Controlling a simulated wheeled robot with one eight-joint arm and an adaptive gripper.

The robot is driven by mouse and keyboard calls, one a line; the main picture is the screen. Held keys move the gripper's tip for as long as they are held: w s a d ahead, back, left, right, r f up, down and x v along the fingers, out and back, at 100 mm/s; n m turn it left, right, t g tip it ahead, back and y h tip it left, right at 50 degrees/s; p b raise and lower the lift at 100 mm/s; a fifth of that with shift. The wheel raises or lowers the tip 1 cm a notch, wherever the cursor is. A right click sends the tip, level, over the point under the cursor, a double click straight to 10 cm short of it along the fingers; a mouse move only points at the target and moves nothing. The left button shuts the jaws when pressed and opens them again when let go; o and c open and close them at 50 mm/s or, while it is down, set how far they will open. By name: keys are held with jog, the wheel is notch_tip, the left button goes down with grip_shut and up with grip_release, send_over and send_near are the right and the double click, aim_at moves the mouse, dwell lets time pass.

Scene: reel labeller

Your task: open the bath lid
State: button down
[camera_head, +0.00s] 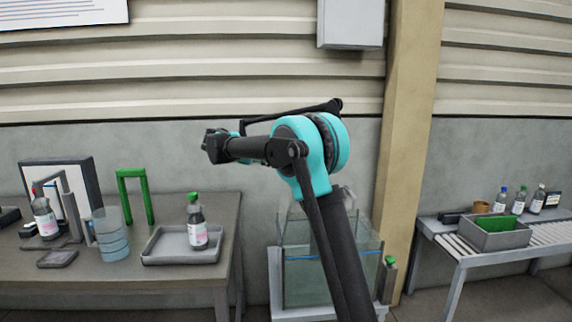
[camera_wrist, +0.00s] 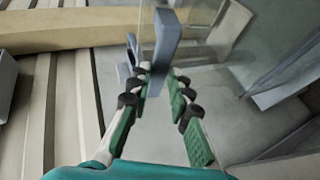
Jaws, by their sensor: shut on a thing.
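The bath is a glass-walled tank (camera_head: 303,275) on a pale stand in the head view, partly hidden behind my arm. Its lid and handle cannot be made out there. In the wrist view my gripper (camera_wrist: 158,87) is shut on a blue-grey bar (camera_wrist: 165,42), which looks like the lid handle and stands between the green-padded fingertips. Clear glass (camera_wrist: 225,50) shows beyond the bar, but whether the lid is raised cannot be told. In the head view my fingertips are hidden behind my arm.
A wooden post (camera_head: 408,130) stands right of the bath. A roller bench (camera_head: 545,228) with a grey bin (camera_head: 490,240) is at right.

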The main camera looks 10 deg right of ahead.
jog(key=shift+s+a+f, duration=0.1)
jog(key=shift+a+f, duration=0.15)
jog(key=shift+a, duration=0.55)
jog(key=shift+a+f, duration=0.25)
jog(key=shift+a, duration=0.5)
jog(key=shift+s+a+f, duration=0.1)
jog(key=shift+a+f, duration=0.15)
jog(key=shift+a, duration=0.55)
jog(key=c, duration=1.4)
grip_release()
jog(key=shift+w, duration=0.1)
jog(key=shift+d, duration=0.1)
jog(key=v, duration=1.2)
jog(key=shift+r, duration=0.2)
